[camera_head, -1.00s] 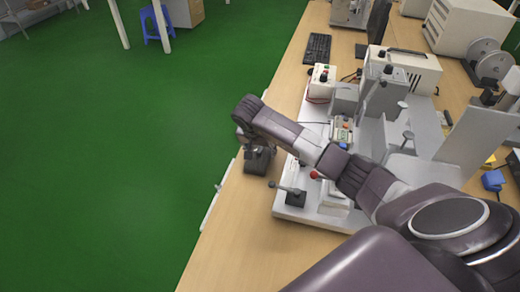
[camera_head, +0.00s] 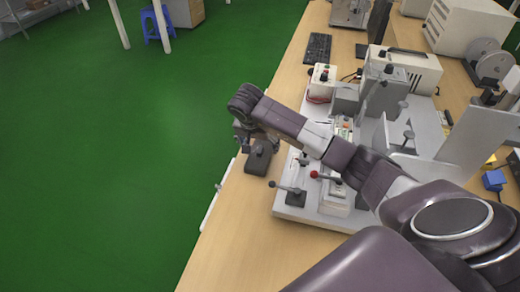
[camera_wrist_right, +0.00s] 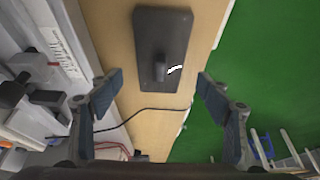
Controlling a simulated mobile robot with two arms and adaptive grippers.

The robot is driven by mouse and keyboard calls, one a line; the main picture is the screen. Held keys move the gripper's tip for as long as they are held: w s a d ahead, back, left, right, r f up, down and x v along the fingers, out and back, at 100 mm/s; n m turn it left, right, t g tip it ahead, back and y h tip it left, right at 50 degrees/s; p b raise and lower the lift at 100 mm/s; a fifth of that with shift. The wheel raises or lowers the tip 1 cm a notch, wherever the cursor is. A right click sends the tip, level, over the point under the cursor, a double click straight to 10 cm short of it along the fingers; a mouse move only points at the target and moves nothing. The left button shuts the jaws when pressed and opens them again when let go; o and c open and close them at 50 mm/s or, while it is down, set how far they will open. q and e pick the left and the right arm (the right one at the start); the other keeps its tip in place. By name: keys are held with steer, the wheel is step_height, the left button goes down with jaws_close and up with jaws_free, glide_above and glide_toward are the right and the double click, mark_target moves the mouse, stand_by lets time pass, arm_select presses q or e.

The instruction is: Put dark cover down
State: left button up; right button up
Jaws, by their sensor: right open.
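The dark cover (camera_head: 258,160) is a small dark plate with an upright knob. It lies on the wooden table close to its left edge in the head view. In the right wrist view the dark cover (camera_wrist_right: 150,28) lies flat, with the knob near its middle. My right gripper (camera_head: 243,145) is above and beside the cover, partly hidden by its own wrist in the head view. In the wrist view its two blue-padded fingers (camera_wrist_right: 160,84) are spread wide with nothing between them, apart from the cover. My left gripper is not in view.
A light grey test rig (camera_head: 290,212) with levers, one red-knobbed (camera_head: 314,174), stands right of the cover. A dark cable (camera_wrist_right: 150,108) crosses the table near the cover. Green floor (camera_head: 110,170) lies beyond the table's left edge.

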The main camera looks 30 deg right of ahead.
steer(key=v, duration=0.8)
steer(key=shift+b, duration=0.3)
steer(key=shift+f, duration=0.1)
